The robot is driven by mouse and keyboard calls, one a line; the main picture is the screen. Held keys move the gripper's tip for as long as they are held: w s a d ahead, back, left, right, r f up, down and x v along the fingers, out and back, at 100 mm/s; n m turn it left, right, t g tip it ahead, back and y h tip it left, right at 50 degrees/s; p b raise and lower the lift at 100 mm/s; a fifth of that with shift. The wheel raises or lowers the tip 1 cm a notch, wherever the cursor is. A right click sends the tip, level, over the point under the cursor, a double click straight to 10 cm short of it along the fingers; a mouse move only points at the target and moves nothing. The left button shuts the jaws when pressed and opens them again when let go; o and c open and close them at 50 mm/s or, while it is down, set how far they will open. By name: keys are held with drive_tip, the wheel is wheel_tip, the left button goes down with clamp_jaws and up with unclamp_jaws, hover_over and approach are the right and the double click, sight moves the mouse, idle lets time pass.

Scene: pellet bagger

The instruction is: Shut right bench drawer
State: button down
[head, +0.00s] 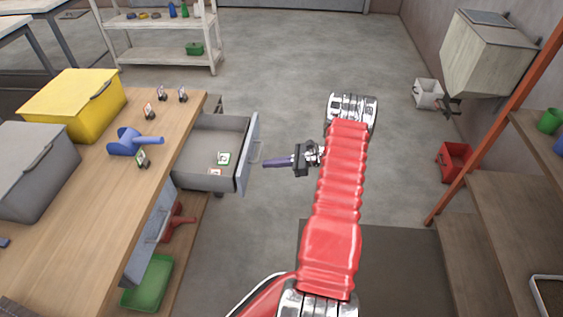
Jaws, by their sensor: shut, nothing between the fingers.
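The bench drawer (250,155) is pulled out from the right side of the wooden bench (118,185). Its grey front has a handle (256,151) facing right, and a few small cards lie inside on its floor. A second drawer front shows shut, nearer to me under the bench edge. My gripper (268,164) is shut and empty, its narrow fingers pointing left at the drawer front. A small gap seems to separate the fingertips from the front, but I cannot tell the exact distance.
A yellow bin (75,98), a grey bin (32,165), a blue scoop (130,143) and small card holders stand on the bench. A green tray (148,284) sits on the shelf below. Grey floor right of the drawer is clear. Wooden shelving (500,215) stands at right.

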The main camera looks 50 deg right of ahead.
sight(247, 164)
drive_tip(key=x, duration=0.3)
drive_tip(key=r+x, duration=0.1)
drive_tip(key=x, duration=0.1)
drive_tip(key=shift+w+a, duration=0.35)
drive_tip(key=shift+w, duration=0.1)
drive_tip(key=shift+d, duration=0.2)
drive_tip(key=shift+a, duration=0.15)
drive_tip(key=shift+w, duration=0.1)
